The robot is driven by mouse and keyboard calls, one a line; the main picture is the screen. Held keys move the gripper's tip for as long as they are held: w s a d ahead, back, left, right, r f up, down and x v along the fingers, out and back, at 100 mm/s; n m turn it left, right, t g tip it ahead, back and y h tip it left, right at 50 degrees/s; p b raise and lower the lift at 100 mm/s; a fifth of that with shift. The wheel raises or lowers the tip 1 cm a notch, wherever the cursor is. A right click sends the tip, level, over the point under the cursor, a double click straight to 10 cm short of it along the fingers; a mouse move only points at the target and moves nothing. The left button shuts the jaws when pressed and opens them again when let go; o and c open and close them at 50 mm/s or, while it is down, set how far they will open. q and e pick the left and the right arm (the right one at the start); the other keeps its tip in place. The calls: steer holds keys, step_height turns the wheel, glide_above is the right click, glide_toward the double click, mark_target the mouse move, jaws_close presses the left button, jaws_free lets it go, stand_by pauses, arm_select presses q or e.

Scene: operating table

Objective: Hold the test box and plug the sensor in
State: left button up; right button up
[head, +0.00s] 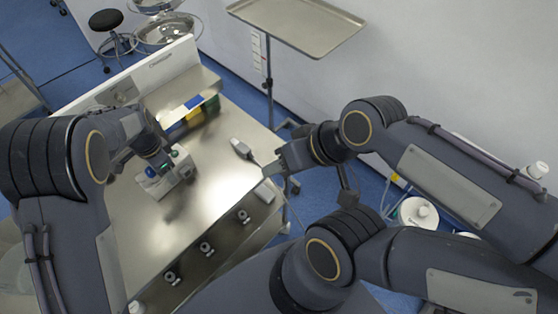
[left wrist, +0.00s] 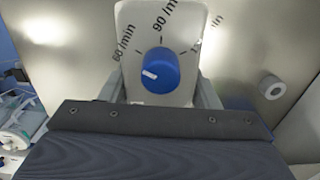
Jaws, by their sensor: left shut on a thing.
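The test box (head: 178,182) is pale, with a blue knob, and stands on the steel table (head: 225,190). My left gripper (head: 163,168) is shut on it from above. In the left wrist view, the test box (left wrist: 185,30) lies between the fingers; its blue knob (left wrist: 157,70) and rate markings, among them 60/min and 90/min, face the camera. A grey clip-like sensor (head: 241,148) lies near the table's right edge, with a thin cable running toward my right gripper (head: 272,168). The right fingertips are too small to tell whether they hold anything.
Blue, yellow and green bins (head: 192,112) stand under a steel shelf (head: 180,88) at the back. Several round fittings (head: 207,248) line the table's front right side. A tray stand (head: 300,22) stands beyond the table. The table's middle is clear.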

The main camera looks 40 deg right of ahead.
arm_select(q)
steer(key=o, duration=1.3)
